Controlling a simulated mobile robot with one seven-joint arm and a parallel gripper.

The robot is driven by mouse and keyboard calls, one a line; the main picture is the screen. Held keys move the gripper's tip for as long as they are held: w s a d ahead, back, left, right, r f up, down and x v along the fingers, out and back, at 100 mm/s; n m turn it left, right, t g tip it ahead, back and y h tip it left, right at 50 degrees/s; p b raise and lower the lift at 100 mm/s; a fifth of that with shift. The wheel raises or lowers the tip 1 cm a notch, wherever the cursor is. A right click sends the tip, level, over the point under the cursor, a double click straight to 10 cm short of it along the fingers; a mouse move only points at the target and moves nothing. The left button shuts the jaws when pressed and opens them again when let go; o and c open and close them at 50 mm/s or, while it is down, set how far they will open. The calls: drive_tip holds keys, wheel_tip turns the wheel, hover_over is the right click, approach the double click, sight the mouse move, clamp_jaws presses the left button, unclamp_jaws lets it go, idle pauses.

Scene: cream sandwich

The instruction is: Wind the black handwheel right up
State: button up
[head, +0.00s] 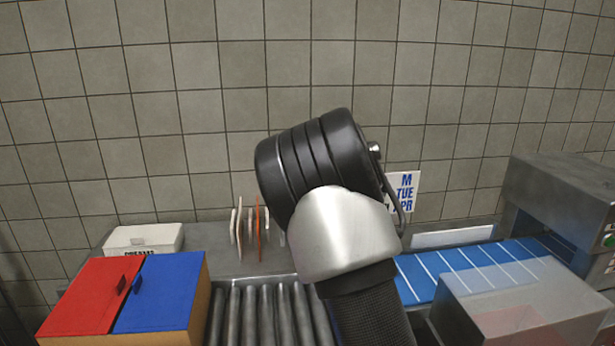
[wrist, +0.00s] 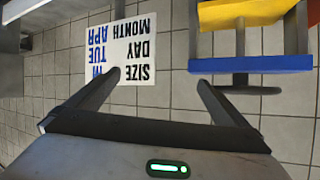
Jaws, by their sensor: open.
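No black handwheel shows clearly in the head view; my own arm fills the middle and hides what is behind it. In the wrist view a dark flat piece (wrist: 248,90) shows beside a blue bar (wrist: 250,63), with a dark stem on the bar's other side. It may be the handwheel seen nearly edge-on, but I cannot tell. My gripper (wrist: 158,78) is open and empty in the wrist view, its two fingers spread wide.
A printed sign (wrist: 118,52), upside down in the wrist view, shows between and behind the fingers. In the head view are a roller bed (head: 262,312), red (head: 90,295) and blue (head: 160,292) lids, a white box (head: 143,240), upright slices (head: 257,228), a blue belt (head: 470,268) and a grey machine (head: 565,205).

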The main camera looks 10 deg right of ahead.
drive_tip(key=s+a+f+g+h+b, duration=0.1)
drive_tip(key=a+f, duration=0.1)
drive_tip(key=f, duration=0.3)
drive_tip(key=s+a+f+h+b, duration=0.1)
drive_tip(key=a+f, duration=0.2)
drive_tip(key=f, duration=0.1)
drive_tip(key=s+a+r+t+h+b, duration=0.1)
drive_tip(key=s+a+r+t, duration=0.1)
drive_tip(key=a+r, duration=0.45)
drive_tip(key=s+a+r+t+h+b, duration=0.1)
drive_tip(key=s+a+r+t+b, duration=0.15)
drive_tip(key=a, duration=0.65)
drive_tip(key=x, duration=0.6)
drive_tip(key=p+x, duration=0.1)
drive_tip(key=x, duration=1.1)
drive_tip(key=shift+w+a+r, duration=0.1)
drive_tip(key=shift+a+r, duration=0.2)
drive_tip(key=shift+r, duration=0.1)
drive_tip(key=c, duration=0.7)
drive_tip(key=shift+c, duration=0.2)
